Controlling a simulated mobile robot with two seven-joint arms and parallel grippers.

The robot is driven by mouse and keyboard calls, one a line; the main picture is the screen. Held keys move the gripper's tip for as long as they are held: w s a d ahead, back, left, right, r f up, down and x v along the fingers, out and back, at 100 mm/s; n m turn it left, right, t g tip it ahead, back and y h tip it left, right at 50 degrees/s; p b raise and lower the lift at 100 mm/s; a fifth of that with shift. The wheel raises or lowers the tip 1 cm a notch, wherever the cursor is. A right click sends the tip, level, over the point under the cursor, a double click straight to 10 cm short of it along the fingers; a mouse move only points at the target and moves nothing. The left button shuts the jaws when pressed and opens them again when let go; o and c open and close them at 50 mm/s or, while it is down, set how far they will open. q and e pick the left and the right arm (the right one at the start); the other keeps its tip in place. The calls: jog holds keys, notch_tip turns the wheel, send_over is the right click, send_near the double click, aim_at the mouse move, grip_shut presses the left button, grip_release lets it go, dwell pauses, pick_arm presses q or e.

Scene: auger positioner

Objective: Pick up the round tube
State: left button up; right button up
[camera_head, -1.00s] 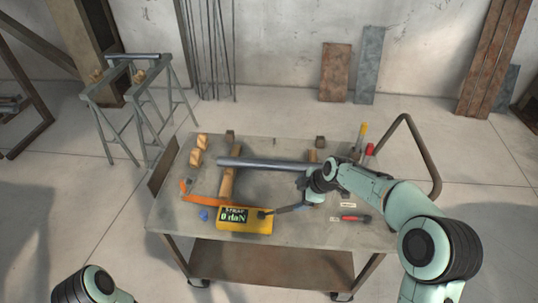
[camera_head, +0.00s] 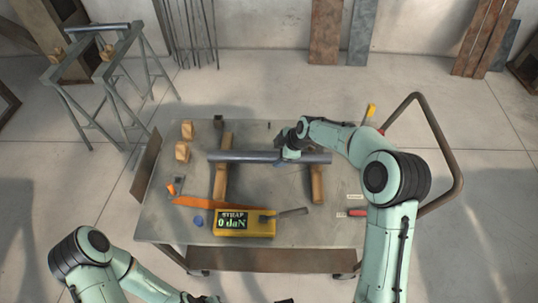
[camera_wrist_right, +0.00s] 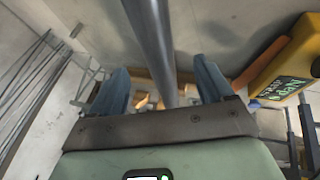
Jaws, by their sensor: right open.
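The round tube (camera_head: 238,157) is grey metal and lies level across two wooden bearers (camera_head: 221,180) (camera_head: 317,185) on the workbench. My right gripper (camera_head: 289,150) is over the tube, right of its middle, and hides a bit of it. In the right wrist view the tube (camera_wrist_right: 151,35) runs between the two open blue-grey fingers of this gripper (camera_wrist_right: 160,85), with a gap on each side. How far the fingers reach down past the tube is hard to tell. My left arm comes in at the bottom left; only dark bits of its gripper (camera_head: 205,299) seem to show at the bottom edge.
On the grey bench (camera_head: 180,225) stands a yellow box with a display (camera_head: 258,229). An orange strap (camera_head: 200,202), a red-handled tool (camera_head: 350,212) and wooden blocks (camera_head: 182,151) lie around. Trestles (camera_head: 98,68) with another tube stand back left. A bent rail (camera_head: 447,150) borders the right.

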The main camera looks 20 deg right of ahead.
aim_at(272, 154)
jog(key=x, duration=0.2)
jog(key=shift+w+a+f, duration=0.1)
jog(key=shift+w+f, duration=0.1)
jog(key=shift+w, duration=0.05)
jog(key=p+x, duration=0.1)
jog(key=x, duration=0.4)
jog(key=shift+w, duration=0.15)
pick_arm(q)
jog(key=shift+w+r, duration=0.75)
jog(key=shift+r, duration=0.25)
pick_arm(e)
jog(key=shift+c, duration=0.3)
grip_shut()
jog(key=shift+r, duration=0.2)
